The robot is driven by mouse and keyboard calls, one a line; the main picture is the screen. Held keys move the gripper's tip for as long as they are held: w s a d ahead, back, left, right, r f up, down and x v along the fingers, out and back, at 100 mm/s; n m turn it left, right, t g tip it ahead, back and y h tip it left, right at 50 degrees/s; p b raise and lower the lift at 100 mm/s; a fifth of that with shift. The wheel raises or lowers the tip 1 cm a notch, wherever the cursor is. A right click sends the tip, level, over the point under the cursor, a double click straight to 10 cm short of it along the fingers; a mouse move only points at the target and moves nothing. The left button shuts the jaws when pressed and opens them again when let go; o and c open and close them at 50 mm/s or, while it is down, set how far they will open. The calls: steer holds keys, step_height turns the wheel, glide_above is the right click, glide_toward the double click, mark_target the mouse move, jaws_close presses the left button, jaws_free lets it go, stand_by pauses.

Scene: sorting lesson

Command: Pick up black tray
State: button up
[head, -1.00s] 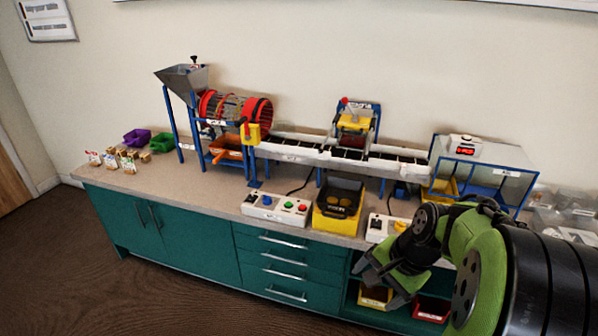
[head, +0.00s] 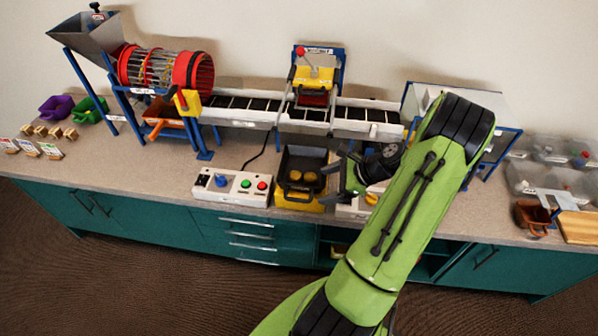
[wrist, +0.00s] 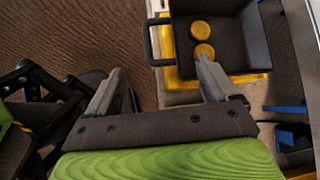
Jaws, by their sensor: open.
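The black tray (head: 303,161) sits on a yellow bin (head: 314,207) at the front of the bench, with yellow round pieces inside. In the wrist view the tray (wrist: 238,38) is at the top right, holding two yellow discs (wrist: 202,40). Its looped handle (wrist: 149,42) sticks out to the left, just beyond my fingertips. My gripper (head: 336,178) is open and empty, to the right of the tray in the head view. In the wrist view my gripper (wrist: 160,68) has its fingers spread, with the handle ahead of the gap. I see no contact with the handle.
A control box (head: 232,186) stands left of the tray, and another (head: 352,207) lies partly behind my arm. The conveyor (head: 245,110) runs behind the tray. Clear bins (head: 548,180) are at the right. The bench front between the small blocks and the control box is clear.

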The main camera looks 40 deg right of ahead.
mark_target(314, 189)
steer(key=b+x, duration=0.1)
steer(key=x, duration=0.5)
steer(key=shift+d, duration=0.2)
steer(key=b+x, duration=0.1)
steer(key=x, duration=0.4)
steer(key=shift+w+a, duration=0.15)
steer(key=shift+a, duration=0.05)
steer(key=c, duration=1.1)
steer(key=shift+c, duration=0.2)
